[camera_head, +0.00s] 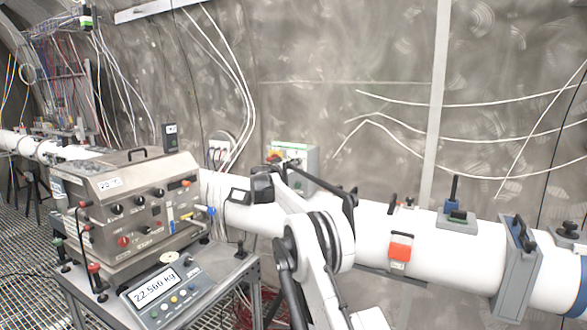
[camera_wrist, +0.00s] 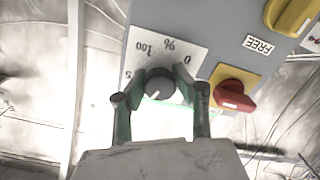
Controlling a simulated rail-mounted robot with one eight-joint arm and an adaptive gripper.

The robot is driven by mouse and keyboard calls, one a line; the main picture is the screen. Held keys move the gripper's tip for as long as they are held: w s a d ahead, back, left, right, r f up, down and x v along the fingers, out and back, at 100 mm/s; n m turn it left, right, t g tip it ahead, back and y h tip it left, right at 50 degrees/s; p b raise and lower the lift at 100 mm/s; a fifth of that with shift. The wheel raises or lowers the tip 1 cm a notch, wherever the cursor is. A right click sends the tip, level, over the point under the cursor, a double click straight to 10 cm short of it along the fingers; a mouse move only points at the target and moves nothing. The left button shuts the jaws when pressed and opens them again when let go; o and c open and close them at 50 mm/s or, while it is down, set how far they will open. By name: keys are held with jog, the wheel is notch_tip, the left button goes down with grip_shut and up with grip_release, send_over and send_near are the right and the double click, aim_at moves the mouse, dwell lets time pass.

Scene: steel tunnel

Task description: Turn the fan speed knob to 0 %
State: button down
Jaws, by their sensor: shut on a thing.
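The fan speed knob (camera_wrist: 160,83) is a dark round knob on a white scale plate (camera_wrist: 180,47) in the wrist view. The plate's markings appear upside down, with 100 at upper left, % in the middle and 0 at upper right. My gripper (camera_wrist: 161,86) has its green-grey fingers on both sides of the knob and is shut on it. I cannot clearly read where the knob points. In the head view the grey control box (camera_head: 312,160) stands behind the white pipe; my arm hides part of it, and the knob cannot be made out.
A red switch on a yellow plate (camera_wrist: 233,95) sits close to the right finger in the wrist view. A yellow knob (camera_wrist: 291,16) and a "FREE" label (camera_wrist: 259,46) are farther up. In the head view a metal instrument case (camera_head: 130,215) and a scale (camera_head: 160,289) stand on a cart at left.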

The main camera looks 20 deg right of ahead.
jog(key=n+b, duration=0.1)
jog(key=n, duration=0.2)
jog(key=shift+f+n, duration=0.1)
jog(key=shift+n, duration=0.3)
jog(key=n, duration=0.3)
jog(key=shift+n, duration=0.3)
jog(key=n+b, duration=0.1)
jog(key=n, duration=0.2)
jog(key=shift+n, duration=0.4)
jog(key=n, duration=1.2)
jog(key=shift+n, duration=0.3)
jog(key=n, duration=0.3)
jog(key=shift+n+b, duration=0.3)
jog(key=shift+n, duration=1.6)
